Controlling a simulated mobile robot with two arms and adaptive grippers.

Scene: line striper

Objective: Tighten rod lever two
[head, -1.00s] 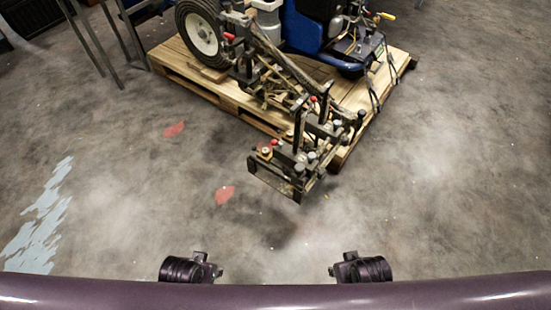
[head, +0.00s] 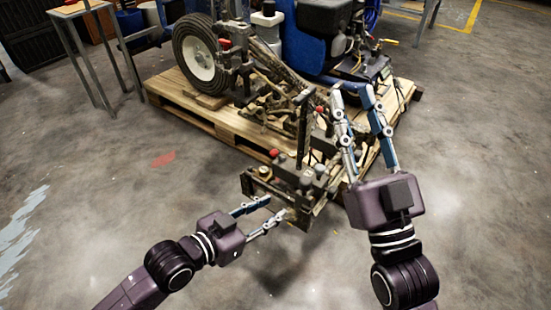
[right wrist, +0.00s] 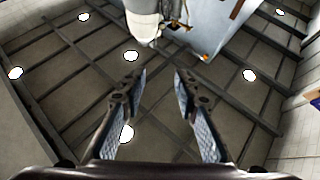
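The line striper's dark front bracket (head: 290,182) juts out past the pallet's front edge, with several small knobs on it. One red knob (head: 275,153) is on the bracket and another red knob (head: 319,109) is behind it. I cannot tell which part is rod lever two. My left gripper (head: 278,206) is open, its fingertips at the near lower side of the bracket; I cannot tell if they touch. My right gripper (head: 352,88) is open and points up, in front of the striper, hiding part of it. Its empty, spread fingers also show in the right wrist view (right wrist: 153,85).
The striper stands on a wooden pallet (head: 183,106) with a large wheel (head: 196,52) at left and a blue body behind. A metal-legged table (head: 85,50) stands at the far left. The concrete floor in front and at left is clear.

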